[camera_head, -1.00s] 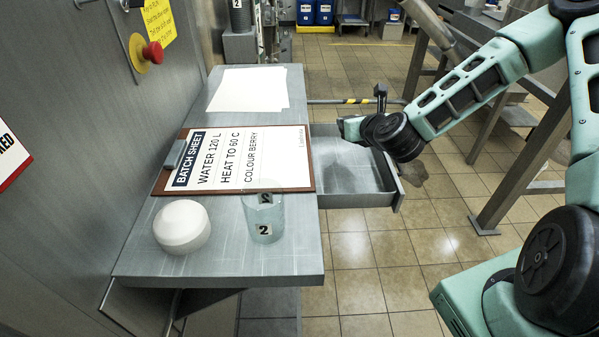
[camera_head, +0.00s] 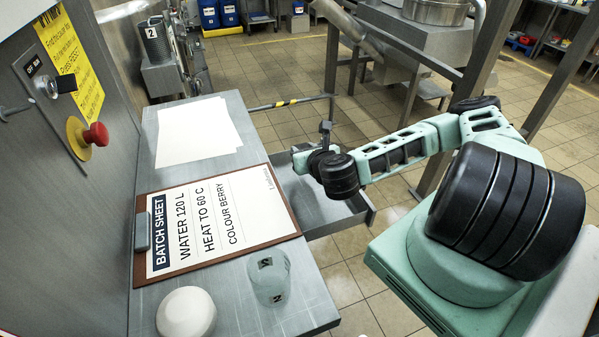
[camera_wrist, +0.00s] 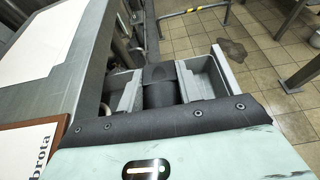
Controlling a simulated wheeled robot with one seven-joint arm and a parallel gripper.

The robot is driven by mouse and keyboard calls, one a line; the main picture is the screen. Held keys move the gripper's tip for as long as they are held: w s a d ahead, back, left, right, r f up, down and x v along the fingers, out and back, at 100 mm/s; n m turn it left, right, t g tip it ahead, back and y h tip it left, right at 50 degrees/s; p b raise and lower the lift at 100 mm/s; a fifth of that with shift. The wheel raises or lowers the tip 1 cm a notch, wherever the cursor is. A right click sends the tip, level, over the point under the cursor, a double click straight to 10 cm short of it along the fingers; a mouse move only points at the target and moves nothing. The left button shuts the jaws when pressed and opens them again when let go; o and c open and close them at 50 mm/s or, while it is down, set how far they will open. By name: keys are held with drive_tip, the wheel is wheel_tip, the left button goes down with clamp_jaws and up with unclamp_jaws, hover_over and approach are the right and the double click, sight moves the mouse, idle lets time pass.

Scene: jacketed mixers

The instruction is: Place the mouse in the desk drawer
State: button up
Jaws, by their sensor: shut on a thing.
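The desk drawer (camera_head: 362,212) is pulled out from under the right side of the desk; its inside shows grey and bare where I can see it. My gripper (camera_head: 302,160) is over the far part of the drawer. In the wrist view, the fingers of my gripper (camera_wrist: 158,88) are shut on a dark, rounded thing, apparently the mouse (camera_wrist: 158,74). The drawer front (camera_wrist: 230,70) stands just right of the fingers there. Whether the held thing touches the drawer floor, I cannot tell. No other mouse shows.
On the desk (camera_head: 310,310) are a clipboard batch sheet (camera_head: 215,222), white paper (camera_head: 195,132), a white rounded object (camera_head: 186,313) and a clear cup (camera_head: 268,278). A wall panel with a red button (camera_head: 95,134) is at left. Tiled floor lies open beyond the drawer.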

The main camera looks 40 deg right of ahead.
drive_tip(key=shift+f+p, duration=0.55)
drive_tip(key=shift+f, duration=2.4)
drive_tip(key=shift+f, duration=0.1)
drive_tip(key=o, duration=1)
